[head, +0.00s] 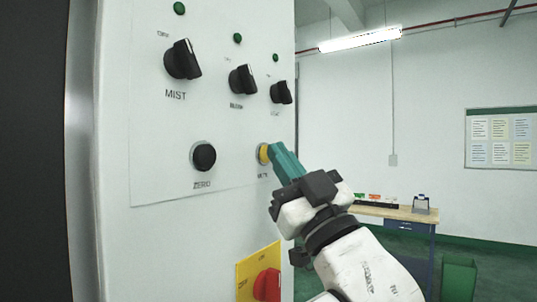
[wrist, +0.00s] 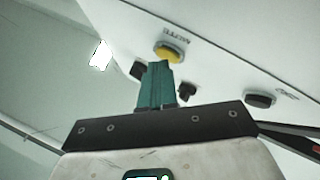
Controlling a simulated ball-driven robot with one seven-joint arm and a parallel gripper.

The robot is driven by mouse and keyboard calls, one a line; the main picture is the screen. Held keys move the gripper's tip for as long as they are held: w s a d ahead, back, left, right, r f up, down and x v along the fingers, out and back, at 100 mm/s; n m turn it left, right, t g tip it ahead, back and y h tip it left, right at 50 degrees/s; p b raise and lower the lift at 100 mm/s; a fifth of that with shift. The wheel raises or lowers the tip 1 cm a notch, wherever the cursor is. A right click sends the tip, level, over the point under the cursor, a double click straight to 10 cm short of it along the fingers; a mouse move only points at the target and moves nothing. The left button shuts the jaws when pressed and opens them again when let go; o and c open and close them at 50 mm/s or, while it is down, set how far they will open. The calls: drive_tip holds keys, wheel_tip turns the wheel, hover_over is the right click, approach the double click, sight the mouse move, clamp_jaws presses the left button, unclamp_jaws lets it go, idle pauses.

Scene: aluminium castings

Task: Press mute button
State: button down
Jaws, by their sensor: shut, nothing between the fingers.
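The mute button (head: 263,154) is a round yellow button low on the right side of the white control panel, with its MUTE label just below it. My gripper (head: 274,149) has teal fingers that are shut and empty. The fingertips are right at the button in the head view and cover its right part. In the wrist view the yellow button (wrist: 169,50) shows just beyond the fingertips (wrist: 161,64), which overlap its lower edge. I cannot tell whether the tips touch it.
The black ZERO button (head: 204,157) is left of the mute button. Black knobs, one labelled MIST (head: 182,60), sit above. A red switch on a yellow plate (head: 245,272) is below. A workbench (head: 400,213) and a green bin (head: 459,277) stand far behind at right.

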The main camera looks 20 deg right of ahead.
drive_tip(key=shift+s+d+f, duration=0.1)
drive_tip(key=shift+s+d, duration=0.35)
drive_tip(key=shift+s, duration=0.2)
drive_tip(key=shift+s+d+b, duration=0.15)
drive_tip(key=shift+s+d, duration=0.6)
drive_tip(key=shift+s, duration=0.3)
drive_tip(key=shift+s+d+b, duration=0.15)
drive_tip(key=shift+s+d, duration=0.6)
drive_tip(key=shift+s, duration=0.25)
